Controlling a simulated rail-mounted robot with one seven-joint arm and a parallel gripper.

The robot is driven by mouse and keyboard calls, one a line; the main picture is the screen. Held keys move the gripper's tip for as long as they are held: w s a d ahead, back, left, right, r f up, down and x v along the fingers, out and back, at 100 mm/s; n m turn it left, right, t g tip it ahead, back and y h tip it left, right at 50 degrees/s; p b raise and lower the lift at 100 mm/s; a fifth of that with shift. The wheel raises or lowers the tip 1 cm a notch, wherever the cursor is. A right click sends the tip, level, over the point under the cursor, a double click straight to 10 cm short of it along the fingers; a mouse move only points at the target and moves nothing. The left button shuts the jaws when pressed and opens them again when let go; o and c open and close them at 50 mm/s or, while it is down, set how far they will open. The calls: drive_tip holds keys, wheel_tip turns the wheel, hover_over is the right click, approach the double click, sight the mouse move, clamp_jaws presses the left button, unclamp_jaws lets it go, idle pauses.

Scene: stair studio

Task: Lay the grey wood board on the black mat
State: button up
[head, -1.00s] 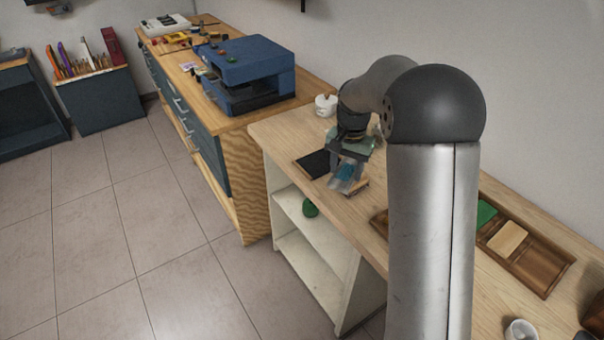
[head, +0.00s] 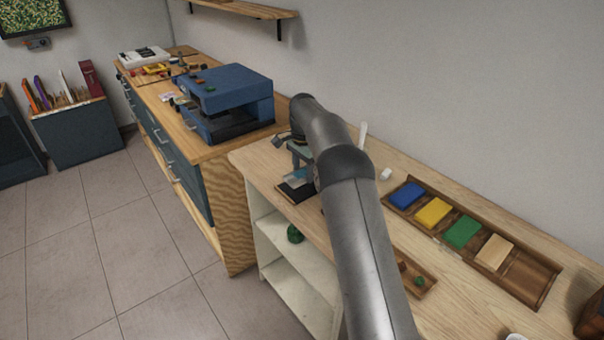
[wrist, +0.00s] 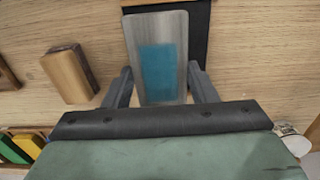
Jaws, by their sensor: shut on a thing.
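The grey wood board (wrist: 160,28), with a blue-teal rectangle on its face, is between the two fingers of my gripper (wrist: 160,88) in the wrist view. My gripper is shut on it. The black mat (wrist: 200,45) shows beyond the board's far end and right side, so the board overlaps part of it in this view. In the head view the board (head: 295,178) is a small pale-blue patch above the mat (head: 296,195), partly hidden by my arm. I cannot tell whether the board touches the mat.
A brown wood block (wrist: 68,76) lies left of the board. A long wooden tray (head: 545,275) holds blue, yellow, green and pale blocks at the right. A small tray (head: 428,284) is nearer. A blue machine (head: 225,100) stands on the bench beyond. A white cup (wrist: 292,138) is lower right.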

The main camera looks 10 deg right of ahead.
sight(302, 178)
drive_tip(key=shift+w+a+f, duration=0.1)
drive_tip(key=shift+w+f, duration=0.5)
drive_tip(key=shift+f, duration=0.1)
drive_tip(key=shift+f+p, duration=0.4)
drive_tip(key=shift+f, duration=1.2)
drive_tip(key=shift+f, duration=0.15)
drive_tip(key=o, duration=1)
